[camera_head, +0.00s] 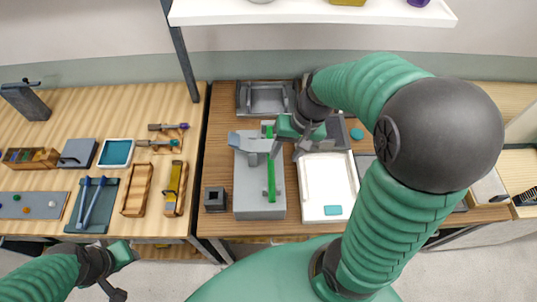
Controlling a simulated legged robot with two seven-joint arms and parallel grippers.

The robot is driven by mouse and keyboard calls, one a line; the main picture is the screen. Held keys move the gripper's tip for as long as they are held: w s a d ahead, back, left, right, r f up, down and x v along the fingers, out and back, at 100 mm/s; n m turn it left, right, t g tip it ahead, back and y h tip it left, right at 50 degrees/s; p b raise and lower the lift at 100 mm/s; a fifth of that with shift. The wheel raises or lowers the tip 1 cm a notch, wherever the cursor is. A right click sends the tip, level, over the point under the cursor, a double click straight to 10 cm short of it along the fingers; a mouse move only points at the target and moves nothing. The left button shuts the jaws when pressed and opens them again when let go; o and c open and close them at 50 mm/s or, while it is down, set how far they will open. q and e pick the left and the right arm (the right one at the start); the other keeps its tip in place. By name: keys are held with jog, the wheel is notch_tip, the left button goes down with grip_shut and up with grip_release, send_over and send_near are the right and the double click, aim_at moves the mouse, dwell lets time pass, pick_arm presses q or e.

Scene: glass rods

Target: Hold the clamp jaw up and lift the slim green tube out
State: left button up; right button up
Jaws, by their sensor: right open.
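The slim green tube (271,182) lies lengthwise along the top of a grey clamp block (246,203) on the brown bench. Its far end shows just beyond the grey clamp jaw (247,141), which crosses over it; the stretch between is hidden. My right gripper (284,152) is open, just right of the jaw and above the block's far right part. I cannot tell whether it touches the jaw. My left gripper (121,274) hangs at the lower left, in front of the left table and away from the clamp; its finger opening is unclear.
A white tray (329,213) stands right of the block, and a small dark square holder (214,199) stands left of it. A grey tray (264,98) is behind. A white shelf (310,14) overhangs the back. Tools and wooden trays cover the left table.

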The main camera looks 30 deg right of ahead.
send_near(272, 179)
jog(key=x, duration=0.2)
jog(key=b+x, duration=0.2)
jog(key=x, duration=0.4)
jog(key=shift+f, duration=0.15)
jog(key=shift+a+f, duration=0.25)
jog(key=shift+f, duration=0.1)
pick_arm(q)
jog(key=shift+s+d+f, duration=0.1)
jog(key=shift+d+f, duration=0.05)
jog(key=shift+f, duration=0.4)
jog(key=shift+d+f, duration=0.15)
jog(key=shift+f, duration=0.4)
jog(key=shift+d, duration=0.1)
pick_arm(e)
jog(key=shift+d, duration=0.1)
jog(key=shift+d, duration=0.2)
jog(key=c, duration=0.9)
pick_arm(q)
jog(key=shift+d, duration=0.2)
pick_arm(e)
grip_shut()
pick_arm(q)
jog(key=shift+a, duration=0.1)
jog(key=shift+c, duration=0.5)
pick_arm(e)
jog(key=shift+a, duration=0.1)
